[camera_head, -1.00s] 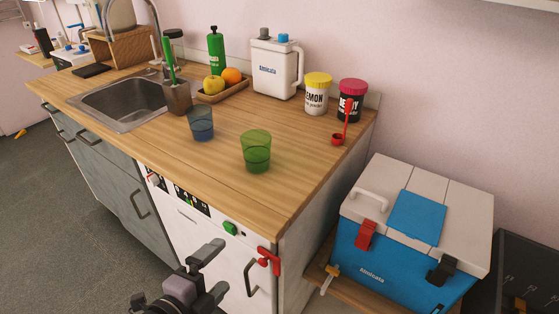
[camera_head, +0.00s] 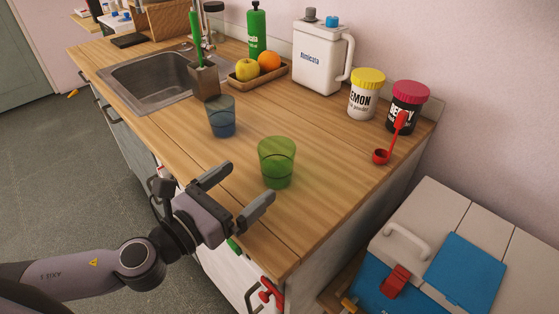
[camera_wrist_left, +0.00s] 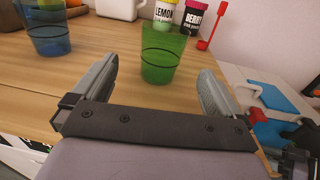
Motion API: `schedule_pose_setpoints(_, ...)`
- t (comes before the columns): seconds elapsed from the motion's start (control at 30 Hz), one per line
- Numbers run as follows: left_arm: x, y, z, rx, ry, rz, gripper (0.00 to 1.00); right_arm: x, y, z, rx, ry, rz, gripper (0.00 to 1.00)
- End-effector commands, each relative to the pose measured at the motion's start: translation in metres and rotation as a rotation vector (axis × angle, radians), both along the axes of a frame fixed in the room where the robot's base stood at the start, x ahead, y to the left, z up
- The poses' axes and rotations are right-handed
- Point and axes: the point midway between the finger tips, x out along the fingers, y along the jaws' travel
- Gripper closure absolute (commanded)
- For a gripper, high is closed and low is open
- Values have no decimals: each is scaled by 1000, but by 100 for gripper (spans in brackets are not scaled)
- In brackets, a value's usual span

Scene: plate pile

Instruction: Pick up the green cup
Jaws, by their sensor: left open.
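The green cup (camera_head: 276,163) is a translucent tumbler standing upright on the wooden counter, near its front edge. In the left wrist view the green cup (camera_wrist_left: 162,56) stands ahead, between the lines of the two fingers. My left gripper (camera_head: 240,188) is open and empty at the counter's front edge, with its fingers pointing toward the cup. The cup is just beyond the fingertips and does not appear to be between them. In the left wrist view my left gripper (camera_wrist_left: 158,88) shows both fingers spread wide. My right gripper is not in view.
A blue cup (camera_head: 222,117) stands left of the green one. Behind are a fruit tray (camera_head: 236,84), a white jug (camera_head: 320,60), a lemon jar (camera_head: 366,95) and a berry jar (camera_head: 406,106). A red scoop (camera_head: 382,156) lies right. A cooler (camera_head: 450,235) sits lower right.

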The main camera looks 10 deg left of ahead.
Motion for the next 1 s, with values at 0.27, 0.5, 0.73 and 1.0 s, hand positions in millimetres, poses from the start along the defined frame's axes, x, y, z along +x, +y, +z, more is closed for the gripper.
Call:
schedule_pose_setpoints(0.27,33,-18,1,-2,0,0,0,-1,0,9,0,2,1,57)
schedule_pose_setpoints(0.5,46,-27,0,-3,1,1,0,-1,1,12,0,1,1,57)
schedule_pose_setpoints(0.73,72,-43,-3,-4,2,1,0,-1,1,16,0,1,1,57)
schedule_pose_setpoints(1.0,80,-48,-5,-2,3,0,0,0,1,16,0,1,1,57)
